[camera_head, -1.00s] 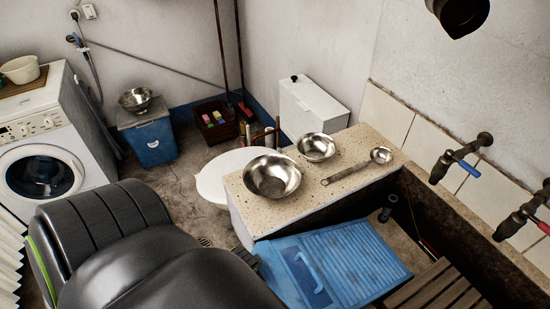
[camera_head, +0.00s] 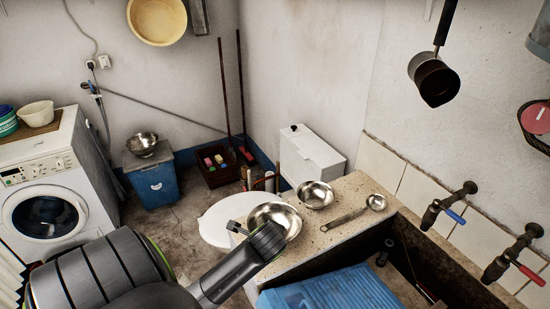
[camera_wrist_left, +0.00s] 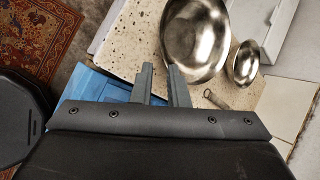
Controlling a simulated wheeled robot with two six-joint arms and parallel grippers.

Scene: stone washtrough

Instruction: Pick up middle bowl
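A large shiny metal bowl (camera_head: 272,214) sits on the speckled stone ledge (camera_head: 341,228), its near side partly hidden by my left gripper. A smaller metal bowl (camera_head: 316,193) stands behind it to the right. A third metal bowl (camera_head: 142,144) sits on a blue bin at the left. My left gripper (camera_head: 262,238) is in front of the large bowl. In the left wrist view its fingers (camera_wrist_left: 160,75) are apart with nothing between them; the large bowl (camera_wrist_left: 196,38) lies just beyond, and the small bowl (camera_wrist_left: 246,62) to the right. My right gripper is not in view.
A metal ladle (camera_head: 352,214) lies on the ledge to the right. A blue washboard (camera_head: 330,288) lies in the trough below. Wall taps (camera_head: 448,203) stick out at the right, and a dark pot (camera_head: 434,82) hangs above. A white box (camera_head: 310,155) stands behind the ledge.

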